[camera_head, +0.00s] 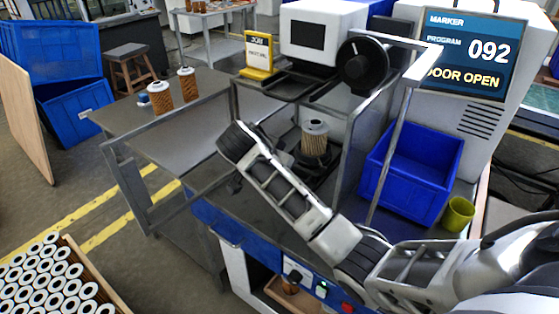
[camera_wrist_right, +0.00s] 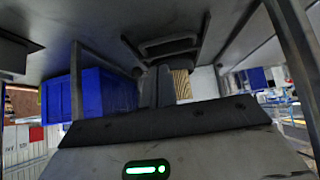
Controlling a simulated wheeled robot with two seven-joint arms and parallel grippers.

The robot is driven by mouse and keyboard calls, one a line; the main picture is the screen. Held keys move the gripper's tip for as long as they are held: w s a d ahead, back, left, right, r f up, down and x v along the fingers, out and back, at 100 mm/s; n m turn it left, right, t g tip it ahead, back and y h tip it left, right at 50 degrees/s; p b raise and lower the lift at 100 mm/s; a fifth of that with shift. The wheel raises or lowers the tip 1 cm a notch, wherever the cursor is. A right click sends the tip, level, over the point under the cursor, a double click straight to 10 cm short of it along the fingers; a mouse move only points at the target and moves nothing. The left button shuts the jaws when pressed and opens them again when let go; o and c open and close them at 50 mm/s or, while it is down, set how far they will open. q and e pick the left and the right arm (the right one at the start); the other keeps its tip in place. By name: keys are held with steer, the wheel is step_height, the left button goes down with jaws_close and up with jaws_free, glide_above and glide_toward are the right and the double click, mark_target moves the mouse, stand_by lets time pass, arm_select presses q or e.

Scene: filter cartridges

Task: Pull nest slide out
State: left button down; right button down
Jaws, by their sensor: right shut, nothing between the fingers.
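A tan, ribbed filter cartridge (camera_head: 315,138) stands upright in the dark nest (camera_head: 327,160) on the machine's bench, under the frame. It also shows in the right wrist view (camera_wrist_right: 182,85), just behind my fingers. That view appears upside down, with the bench at the top. A dark looped handle (camera_wrist_right: 170,44) of the nest slide lies on the bench surface there. My right gripper (camera_wrist_right: 157,88) is shut and empty, near the nest and apart from the handle. In the head view my right arm hides the nest's front and the fingertips. My left gripper is out of view.
A blue bin (camera_head: 425,165) and a green cup (camera_head: 458,213) stand right of the nest. A metal frame post (camera_head: 392,150) rises between. The screen (camera_head: 470,50) reads DOOR OPEN. Two filters (camera_head: 188,84) stand on the side table, whose middle is clear.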

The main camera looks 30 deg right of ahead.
glide_toward(302, 177)
steer(key=x, duration=0.4)
steer(key=shift+d, duration=0.2)
steer(key=shift+w+d+f, duration=0.1)
steer(key=shift+d+f, duration=0.1)
steer(key=shift+f, duration=0.1)
steer(key=shift+d+f, duration=0.1)
steer(key=shift+f, duration=0.05)
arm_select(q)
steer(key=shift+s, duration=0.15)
arm_select(e)
steer(key=shift+w, duration=0.1)
